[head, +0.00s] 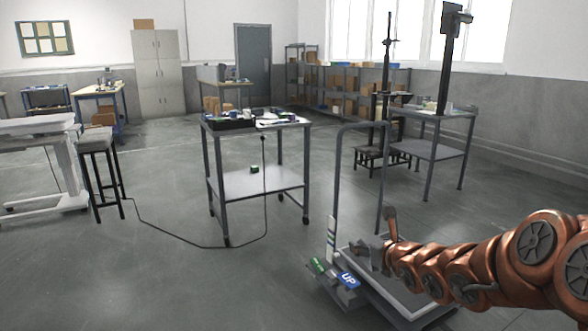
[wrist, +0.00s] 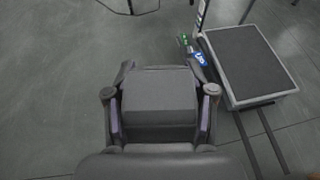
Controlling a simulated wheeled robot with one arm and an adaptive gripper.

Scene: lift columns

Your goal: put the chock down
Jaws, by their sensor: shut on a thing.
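My gripper (wrist: 159,93) is shut on the chock (wrist: 160,103), a dark grey block with a sloped front face. The fingers press on its left and right sides. In the wrist view grey floor shows beyond and beside the chock; its underside is hidden and I cannot tell its height above the floor. In the head view my gripper (head: 374,252) is at the lower right, in front of the cart-like lift, and the chock is hard to make out there.
The lift has a dark platform (wrist: 252,62) with a pale rim, a tall hoop handle (head: 338,185), a blue UP plate (head: 348,280) and a green button (head: 318,265). A wheeled table (head: 262,183) stands behind; a cable (head: 185,242) crosses the floor.

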